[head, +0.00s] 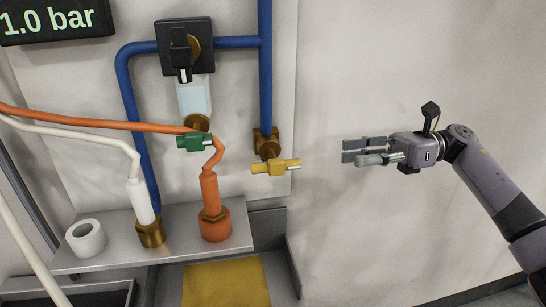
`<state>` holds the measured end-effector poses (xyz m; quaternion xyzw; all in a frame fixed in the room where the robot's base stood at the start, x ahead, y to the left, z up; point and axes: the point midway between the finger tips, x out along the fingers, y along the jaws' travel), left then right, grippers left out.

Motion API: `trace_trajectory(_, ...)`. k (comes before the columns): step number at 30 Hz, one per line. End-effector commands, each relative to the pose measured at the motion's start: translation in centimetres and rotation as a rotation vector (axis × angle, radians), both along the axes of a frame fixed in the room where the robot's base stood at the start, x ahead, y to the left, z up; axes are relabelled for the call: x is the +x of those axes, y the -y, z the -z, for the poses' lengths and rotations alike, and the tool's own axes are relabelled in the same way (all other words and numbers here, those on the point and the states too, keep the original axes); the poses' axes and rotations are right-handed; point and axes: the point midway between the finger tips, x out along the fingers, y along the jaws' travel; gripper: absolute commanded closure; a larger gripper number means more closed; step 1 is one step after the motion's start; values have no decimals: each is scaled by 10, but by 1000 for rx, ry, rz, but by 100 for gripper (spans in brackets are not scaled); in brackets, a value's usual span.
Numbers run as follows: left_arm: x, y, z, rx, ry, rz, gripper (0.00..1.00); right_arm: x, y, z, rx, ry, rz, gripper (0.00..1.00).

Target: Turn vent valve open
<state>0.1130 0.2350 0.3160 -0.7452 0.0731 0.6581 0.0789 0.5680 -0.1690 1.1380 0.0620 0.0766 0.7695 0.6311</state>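A yellow valve handle (277,167) sits crosswise on a brass fitting (266,142) at the lower end of the right blue pipe. A green valve handle (195,142) lies crosswise below a clear sight glass (194,97). A black valve handle (181,56) points down on a black plate above the glass. I see no label telling which is the vent valve. My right gripper (350,151) is right of the yellow handle, apart from it, pointing left. Its fingers overlap in view, so their opening is unclear; I see nothing held. My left gripper is not in view.
A display (55,18) reads 1.0 bar. An orange hose (90,117) and a white hose (70,133) run in from the left. A grey shelf (190,246) holds a white roll (86,238). A yellow pad (225,284) lies below. The wall on the right is bare.

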Motion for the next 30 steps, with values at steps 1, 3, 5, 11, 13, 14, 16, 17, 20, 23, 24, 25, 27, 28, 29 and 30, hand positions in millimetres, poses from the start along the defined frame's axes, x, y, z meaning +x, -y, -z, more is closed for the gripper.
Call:
trace_trajectory(1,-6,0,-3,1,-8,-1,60,-2,-6,-1,-1,-1,-4,64)
trace_trajectory(3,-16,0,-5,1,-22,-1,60,-4,-16,-1,0,-1,-4,64)
trace_trajectory(5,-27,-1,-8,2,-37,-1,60,-7,-27,-2,1,-2,-5,64)
trace_trajectory(11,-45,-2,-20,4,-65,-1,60,-15,-70,-3,0,-3,-5,64)
trace_trajectory(13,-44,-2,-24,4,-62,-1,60,-18,-85,-3,1,-3,-5,64)
trace_trajectory(14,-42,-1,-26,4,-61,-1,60,-19,-92,-3,0,-3,-4,64)
trace_trajectory(16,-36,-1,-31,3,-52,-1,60,-22,-107,-3,1,-3,-4,64)
trace_trajectory(17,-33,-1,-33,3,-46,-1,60,-24,-113,-3,1,-3,-5,64)
trace_trajectory(20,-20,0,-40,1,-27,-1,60,-27,-132,-3,2,-4,-4,64)
trace_trajectory(23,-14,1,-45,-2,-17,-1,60,-30,-147,-3,3,-5,-2,64)
trace_trajectory(24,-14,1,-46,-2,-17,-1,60,-30,-152,-2,2,-4,0,64)
trace_trajectory(25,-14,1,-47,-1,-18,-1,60,-31,-155,-2,2,-3,-2,64)
trace_trajectory(27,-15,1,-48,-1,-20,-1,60,-32,-161,-1,2,-3,-1,64)
trace_trajectory(28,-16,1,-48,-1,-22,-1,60,-32,-163,-1,2,-3,-1,64)
trace_trajectory(29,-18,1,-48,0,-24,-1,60,-33,-164,-1,2,-2,0,64)
trace_trajectory(30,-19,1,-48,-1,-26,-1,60,-33,-165,0,2,-2,0,64)
